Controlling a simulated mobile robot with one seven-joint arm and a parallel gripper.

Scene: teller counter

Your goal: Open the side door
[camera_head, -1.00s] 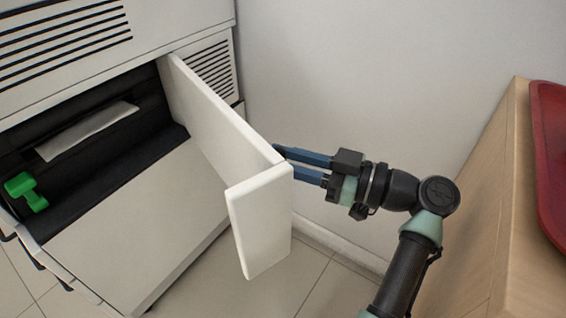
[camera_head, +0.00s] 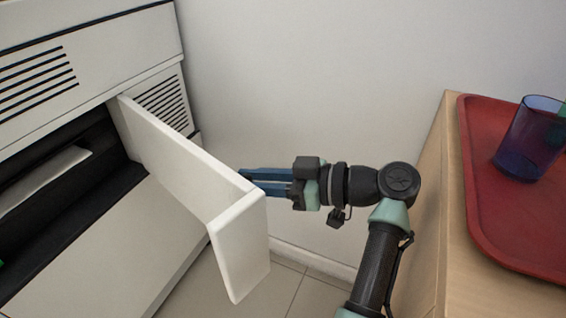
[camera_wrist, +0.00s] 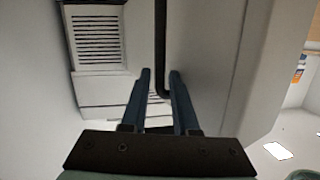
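The side door (camera_head: 178,165) is a white panel with a bent front lip, standing swung out from the white machine (camera_head: 100,255). The dark interior shows beside it. My gripper (camera_head: 246,179) is at the door's outer side near its free end, with blue fingers reaching toward the panel; their tips are partly hidden by the door edge. In the wrist view, the fingers (camera_wrist: 160,78) are apart, with a black bar (camera_wrist: 161,45), seemingly the door's handle, running between them. A clear gap shows between the fingers; I cannot tell whether either touches the bar.
A wooden counter (camera_head: 428,210) stands to the right of my arm, bearing a red tray (camera_head: 500,235) with a blue cup (camera_head: 530,140). A plain wall (camera_head: 310,80) is behind. White paper (camera_head: 40,180) lies in the machine's opening. Tiled floor (camera_head: 285,285) shows below the door.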

